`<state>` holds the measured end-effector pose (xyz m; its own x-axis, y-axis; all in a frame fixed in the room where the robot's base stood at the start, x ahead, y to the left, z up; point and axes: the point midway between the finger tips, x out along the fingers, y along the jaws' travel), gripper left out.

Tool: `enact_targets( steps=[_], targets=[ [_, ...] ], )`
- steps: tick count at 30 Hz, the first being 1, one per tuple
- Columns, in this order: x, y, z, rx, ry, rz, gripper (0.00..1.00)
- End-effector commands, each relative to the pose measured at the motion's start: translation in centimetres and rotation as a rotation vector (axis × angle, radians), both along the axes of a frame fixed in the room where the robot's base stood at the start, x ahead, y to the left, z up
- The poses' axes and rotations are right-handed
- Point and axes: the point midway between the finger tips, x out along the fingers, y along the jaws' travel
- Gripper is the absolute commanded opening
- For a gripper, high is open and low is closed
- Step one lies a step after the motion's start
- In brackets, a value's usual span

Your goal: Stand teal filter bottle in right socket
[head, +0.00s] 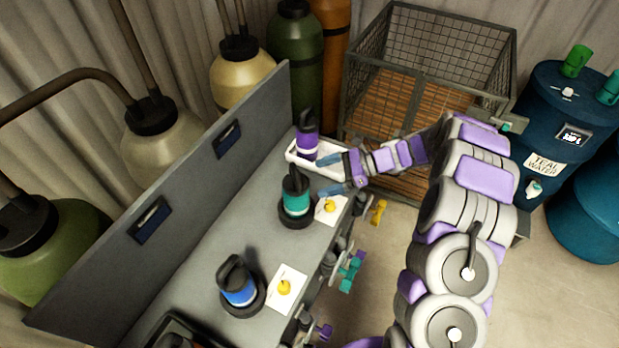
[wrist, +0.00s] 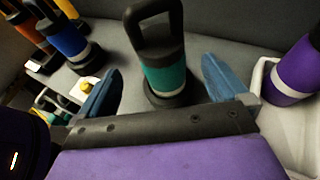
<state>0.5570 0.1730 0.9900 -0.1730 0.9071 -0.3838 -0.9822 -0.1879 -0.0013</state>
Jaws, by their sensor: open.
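The teal filter bottle (head: 295,206) stands upright on the grey bench with its foot in a dark round base (head: 296,219). Its black loop handle points up. My gripper (head: 322,175) is open beside it, with its blue fingers apart. In the wrist view the teal bottle (wrist: 165,66) stands ahead, between and beyond the two fingers, and no contact shows. A blue bottle (head: 238,286) stands in another dark round base (head: 258,300) nearer the front. Whether either base is the right socket I cannot tell.
A purple bottle (head: 307,136) stands in a white tray (head: 328,166) beyond the teal one. White cards with yellow items (head: 284,288) lie along the bench edge. A grey panel (head: 200,185) backs the bench. A wire cage (head: 445,45) stands behind; valves (head: 351,270) stick out in front.

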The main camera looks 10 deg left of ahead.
Motion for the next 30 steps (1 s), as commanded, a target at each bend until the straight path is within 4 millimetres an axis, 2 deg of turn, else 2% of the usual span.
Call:
enact_targets(
  steps=[6,14,17,20,25,30],
  targets=[
    [0.4,-1.8,0.7,-0.001,0.0,-0.002,1.0],
    [0.3,-2.0,0.9,-0.003,-0.003,0.002,1.0],
    [-0.3,-1.8,1.8,-0.011,-0.025,0.024,1.0],
    [-1.7,-1.5,3.4,-0.032,-0.07,0.074,1.0],
    [-5.5,-1.3,7.0,-0.084,-0.176,0.196,1.0],
    [-9.7,-1.6,9.7,-0.145,-0.28,0.326,1.0]
  ],
)
